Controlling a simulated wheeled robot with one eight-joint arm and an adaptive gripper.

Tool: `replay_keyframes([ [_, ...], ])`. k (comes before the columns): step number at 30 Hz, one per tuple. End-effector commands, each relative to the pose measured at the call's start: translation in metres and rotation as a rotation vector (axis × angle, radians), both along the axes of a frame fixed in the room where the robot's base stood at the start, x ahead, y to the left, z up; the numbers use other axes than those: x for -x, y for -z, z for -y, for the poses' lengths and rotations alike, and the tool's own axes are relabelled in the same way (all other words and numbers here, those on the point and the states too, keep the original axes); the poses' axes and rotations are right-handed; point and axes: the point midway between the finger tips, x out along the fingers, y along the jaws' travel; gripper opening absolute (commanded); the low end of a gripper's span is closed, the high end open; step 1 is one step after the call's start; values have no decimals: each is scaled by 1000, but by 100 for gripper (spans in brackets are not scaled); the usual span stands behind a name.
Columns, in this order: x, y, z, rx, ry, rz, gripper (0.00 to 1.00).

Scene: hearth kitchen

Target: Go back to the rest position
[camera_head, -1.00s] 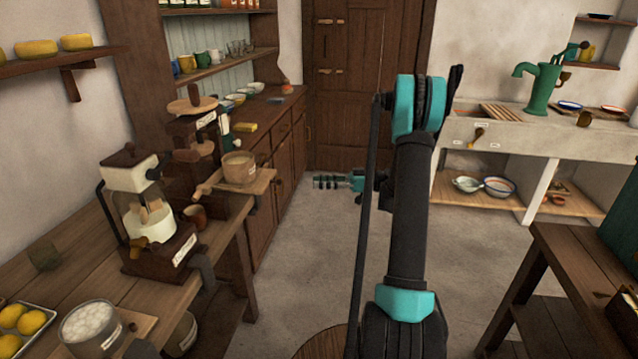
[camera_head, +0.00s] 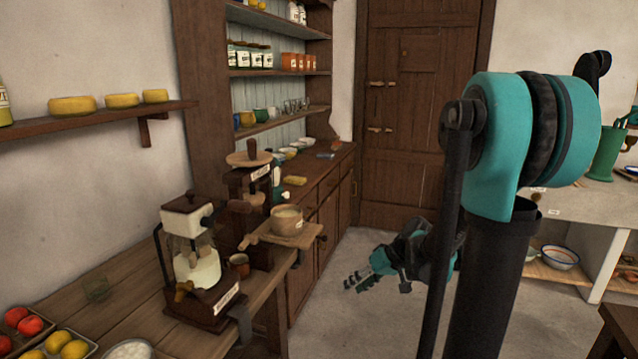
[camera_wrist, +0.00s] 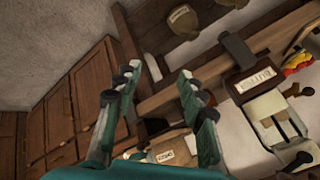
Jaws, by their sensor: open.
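My gripper (camera_head: 361,281) hangs in the air over the open floor, right of the wooden counter, with its fingers pointing left. In the wrist view my gripper (camera_wrist: 158,95) has its two teal fingers spread apart with nothing between them. It touches nothing that I can see. My teal and black arm stands large at the right of the head view and hides part of the room behind it.
A wooden counter (camera_head: 115,285) at the left holds a glass-bodied grinder (camera_head: 196,262) and a wooden machine with a bowl (camera_head: 287,219). A wooden door (camera_head: 410,130) stands at the back. Floor (camera_head: 345,325) beside the counter is clear.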

Motion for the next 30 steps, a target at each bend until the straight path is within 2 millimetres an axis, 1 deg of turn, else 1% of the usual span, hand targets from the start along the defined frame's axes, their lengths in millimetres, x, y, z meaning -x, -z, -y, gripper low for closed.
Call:
replay_keyframes([
  [1,17,4,2,47,32,-17,41],
  [5,53,15,18,169,139,-49,41],
  [9,89,27,39,293,254,-56,41],
  [12,111,34,54,369,329,-45,41],
  [15,127,39,68,428,390,-28,41],
  [18,137,43,78,466,432,-10,41],
  [21,143,44,83,484,455,-1,41],
  [30,143,44,85,491,463,2,41],
])
